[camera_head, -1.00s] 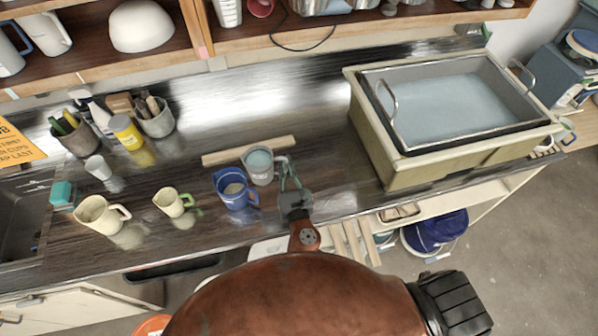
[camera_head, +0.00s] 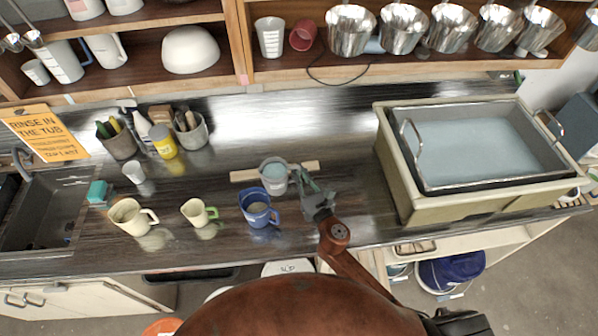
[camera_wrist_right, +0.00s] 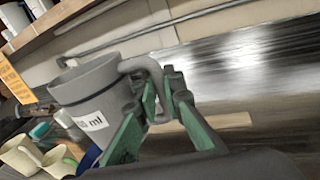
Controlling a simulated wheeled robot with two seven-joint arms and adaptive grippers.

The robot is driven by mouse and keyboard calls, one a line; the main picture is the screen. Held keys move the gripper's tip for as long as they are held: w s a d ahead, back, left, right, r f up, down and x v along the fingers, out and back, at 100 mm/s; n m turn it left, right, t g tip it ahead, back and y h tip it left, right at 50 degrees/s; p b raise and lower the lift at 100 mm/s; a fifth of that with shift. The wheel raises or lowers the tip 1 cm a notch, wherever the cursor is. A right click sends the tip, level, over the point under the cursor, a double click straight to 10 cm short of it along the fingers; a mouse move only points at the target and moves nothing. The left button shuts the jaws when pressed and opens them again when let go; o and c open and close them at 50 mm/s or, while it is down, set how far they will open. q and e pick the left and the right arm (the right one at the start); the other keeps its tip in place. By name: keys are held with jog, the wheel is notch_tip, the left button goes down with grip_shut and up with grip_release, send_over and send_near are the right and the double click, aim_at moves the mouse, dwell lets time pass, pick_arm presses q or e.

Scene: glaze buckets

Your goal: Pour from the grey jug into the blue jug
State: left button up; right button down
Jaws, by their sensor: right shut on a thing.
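The grey jug (camera_head: 274,176) with pale blue glaze inside is just behind and right of the blue jug in the head view. My right gripper (camera_head: 309,188) is shut on its handle; the right wrist view shows the green-padded fingers (camera_wrist_right: 152,108) around the handle of the grey jug (camera_wrist_right: 92,100), which has a white label and looks tilted there. The blue jug (camera_head: 258,209) stands on the counter with some pale content inside; in the wrist view it is mostly hidden behind the grey jug. My left gripper is not in view.
A green-handled cup (camera_head: 196,212) and a cream jug (camera_head: 129,216) stand left of the blue jug. A wooden strip (camera_head: 243,176) lies behind the grey jug. A large glaze tub (camera_head: 447,208) stands at the right. The counter between jugs and tub is clear.

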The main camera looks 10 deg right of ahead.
jog(key=shift+f+b, duration=1.45)
jog(key=shift+f, duration=0.05)
jog(key=shift+r+n+p, duration=0.3)
jog(key=shift+r+p, duration=0.4)
jog(key=shift+p, duration=0.25)
jog(key=r+n+p, duration=0.1)
jog(key=p, duration=0.1)
jog(key=r+n+p, duration=0.1)
jog(key=p, duration=0.1)
jog(key=shift+d, duration=0.3)
jog(key=shift+f+n+p, duration=0.15)
jog(key=shift+n+p, duration=0.15)
jog(key=shift+p, duration=0.05)
jog(key=shift+f, duration=0.15)
